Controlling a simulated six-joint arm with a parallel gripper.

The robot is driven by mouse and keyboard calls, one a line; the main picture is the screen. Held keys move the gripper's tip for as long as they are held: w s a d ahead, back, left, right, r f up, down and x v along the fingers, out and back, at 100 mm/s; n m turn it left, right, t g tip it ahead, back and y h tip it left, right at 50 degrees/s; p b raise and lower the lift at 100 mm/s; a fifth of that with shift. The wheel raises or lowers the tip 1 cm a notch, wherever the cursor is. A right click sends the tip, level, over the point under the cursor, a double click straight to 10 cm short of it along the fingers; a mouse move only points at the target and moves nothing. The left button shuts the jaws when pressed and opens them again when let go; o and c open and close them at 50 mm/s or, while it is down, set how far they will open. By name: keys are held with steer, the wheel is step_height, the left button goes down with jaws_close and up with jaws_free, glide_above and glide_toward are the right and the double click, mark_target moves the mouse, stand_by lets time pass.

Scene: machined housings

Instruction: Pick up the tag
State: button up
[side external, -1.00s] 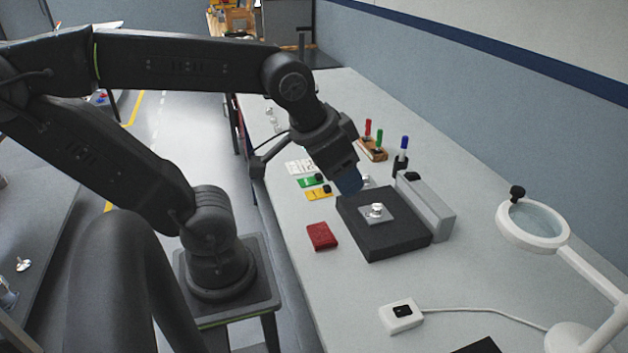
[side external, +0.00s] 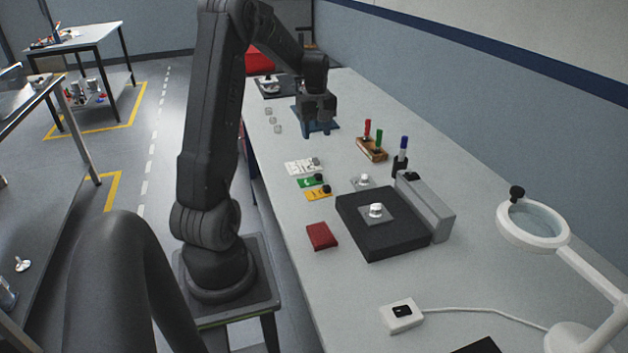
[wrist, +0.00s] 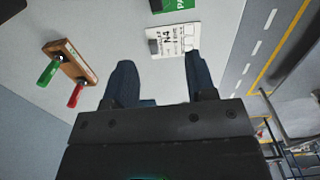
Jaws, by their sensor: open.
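A white printed tag (side external: 298,167) with a small grey block at one end lies flat on the bench. In the wrist view, the white tag (wrist: 183,38) reads "N4" and lies beyond my fingertips. A green tag (side external: 306,183) and a yellow tag (side external: 317,195), each with a dark knob, lie in front of it in the side view. The green tag (wrist: 178,5) is cut off by the top edge of the wrist view. My gripper (side external: 318,130) points down over the far part of the bench. Its blue fingers (wrist: 161,76) are apart with nothing between them.
A wooden holder (side external: 371,154) with red and green markers stands right of the tags. A dark block (side external: 400,240) bearing a metal part, a red pad (side external: 321,236) and a ring magnifier (side external: 532,226) are nearer. Small clear pieces (side external: 274,117) lie left of my gripper.

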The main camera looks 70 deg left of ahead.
mark_target(317, 171)
steer(key=f, duration=1.3)
steer(key=shift+w+d+f, duration=0.1)
steer(key=shift+w+f, duration=0.1)
steer(key=shift+f, duration=0.1)
jaws_close()
